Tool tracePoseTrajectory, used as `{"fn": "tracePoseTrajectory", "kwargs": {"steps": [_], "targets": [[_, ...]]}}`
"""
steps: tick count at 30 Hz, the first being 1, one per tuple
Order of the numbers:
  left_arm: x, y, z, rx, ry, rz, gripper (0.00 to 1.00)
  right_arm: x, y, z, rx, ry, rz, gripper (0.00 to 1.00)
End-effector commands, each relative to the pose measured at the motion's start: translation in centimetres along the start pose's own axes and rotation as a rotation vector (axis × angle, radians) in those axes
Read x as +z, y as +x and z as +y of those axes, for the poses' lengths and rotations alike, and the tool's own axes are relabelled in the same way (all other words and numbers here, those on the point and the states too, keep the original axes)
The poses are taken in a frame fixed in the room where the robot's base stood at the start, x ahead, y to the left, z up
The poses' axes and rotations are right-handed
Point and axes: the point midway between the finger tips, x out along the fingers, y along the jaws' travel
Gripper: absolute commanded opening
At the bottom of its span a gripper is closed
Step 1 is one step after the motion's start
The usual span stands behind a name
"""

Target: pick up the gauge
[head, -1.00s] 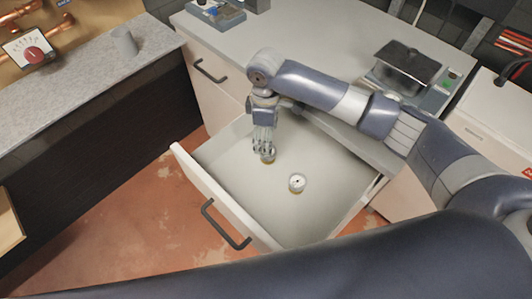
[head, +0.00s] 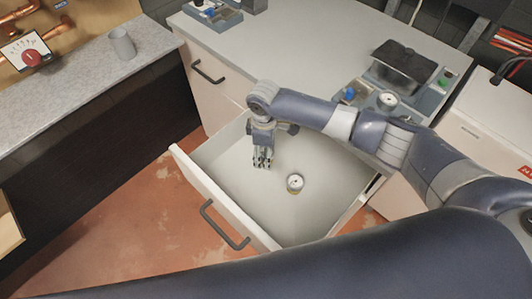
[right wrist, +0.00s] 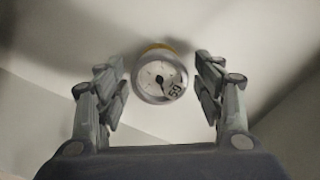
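A round gauge (head: 295,183) with a white dial and brass-coloured base sits on the floor of the open drawer (head: 327,208). My right gripper (head: 262,163) points down into the drawer, to the left of this gauge. In the right wrist view, a gauge (right wrist: 160,78) with a white face, dark needle and dark marking lies centred between the spread fingers of my right gripper (right wrist: 165,90). A gap shows on each side, so the fingers look open. I cannot tell whether this is the same gauge or one hidden behind the gripper in the head view. My left gripper is out of view.
The drawer front (head: 215,192) and its side walls surround the work area. On the grey counter (head: 310,45) stands a device with a dark lid (head: 406,62) and another gauge (head: 387,100). A grey cup (head: 122,44) stands on the left worktop.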

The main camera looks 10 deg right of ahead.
Motion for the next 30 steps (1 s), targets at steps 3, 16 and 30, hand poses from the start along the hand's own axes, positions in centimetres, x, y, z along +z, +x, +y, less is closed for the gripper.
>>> {"fn": "tracePoseTrajectory", "kwargs": {"steps": [3,16,30], "targets": [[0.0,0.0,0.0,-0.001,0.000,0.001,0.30,0.0,0.0,0.0,0.000,0.000,0.000,0.27],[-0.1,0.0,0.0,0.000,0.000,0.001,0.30,0.0,-0.3,0.1,0.001,0.001,0.001,0.12],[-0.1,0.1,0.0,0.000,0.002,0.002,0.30,0.8,-3.9,-4.1,-0.003,-0.005,0.001,0.12]]}}
